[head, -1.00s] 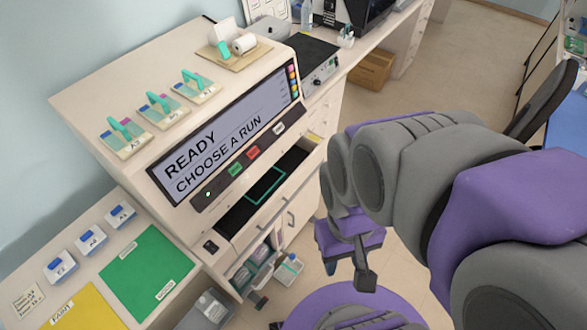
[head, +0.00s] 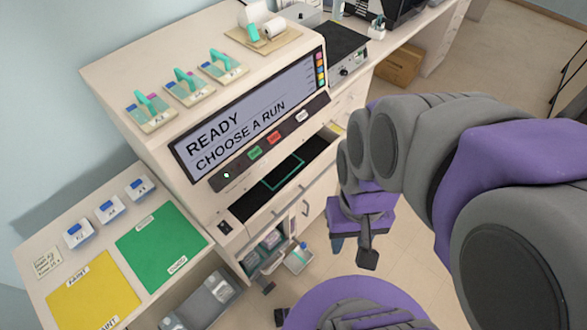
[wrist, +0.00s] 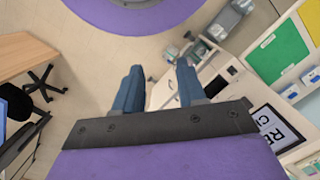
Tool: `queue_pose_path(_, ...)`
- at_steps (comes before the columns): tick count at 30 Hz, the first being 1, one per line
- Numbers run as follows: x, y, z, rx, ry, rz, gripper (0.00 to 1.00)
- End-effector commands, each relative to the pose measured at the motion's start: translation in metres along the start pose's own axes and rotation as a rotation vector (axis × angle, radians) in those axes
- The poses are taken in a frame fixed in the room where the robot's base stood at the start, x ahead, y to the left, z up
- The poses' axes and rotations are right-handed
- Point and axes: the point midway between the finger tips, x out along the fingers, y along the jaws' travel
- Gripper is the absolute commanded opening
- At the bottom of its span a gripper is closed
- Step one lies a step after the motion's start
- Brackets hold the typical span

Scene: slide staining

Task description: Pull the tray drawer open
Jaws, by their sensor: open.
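The staining machine (head: 120,90) is a beige cabinet with a lit screen reading "READY CHOOSE A RUN" (head: 245,115). Below its buttons is a long dark bay with a teal outline (head: 283,172). The tray drawer front (head: 262,213) is the beige strip along the bay's lower edge; how far out it stands I cannot tell. My gripper (head: 352,250) hangs to the right of the machine, apart from it and lower than the bay. In the wrist view its two blue fingers (wrist: 158,90) are spread with nothing between them, and the machine's screen (wrist: 277,128) is at the right.
A side bench at left carries a green mat (head: 160,245), a yellow mat (head: 95,290) and blue-lidded containers (head: 110,209). Slide holders (head: 185,85) stand on the machine. An open lower compartment (head: 268,250) holds items. Floor beside my gripper is clear.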

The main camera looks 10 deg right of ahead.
Motion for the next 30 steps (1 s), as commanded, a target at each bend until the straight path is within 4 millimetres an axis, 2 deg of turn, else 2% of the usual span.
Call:
queue_pose_path(1, 0.012, -0.003, -0.016, 0.027, 0.003, -0.011, 0.4)
queue_pose_path(11, 0.071, -0.022, -0.137, 0.245, 0.067, -0.089, 0.4)
queue_pose_path(17, 0.12, -0.029, -0.208, 0.381, 0.104, -0.126, 0.4)
queue_pose_path(26, 0.209, -0.035, -0.308, 0.582, 0.16, -0.174, 0.4)
queue_pose_path(30, 0.258, -0.036, -0.349, 0.676, 0.182, -0.192, 0.4)
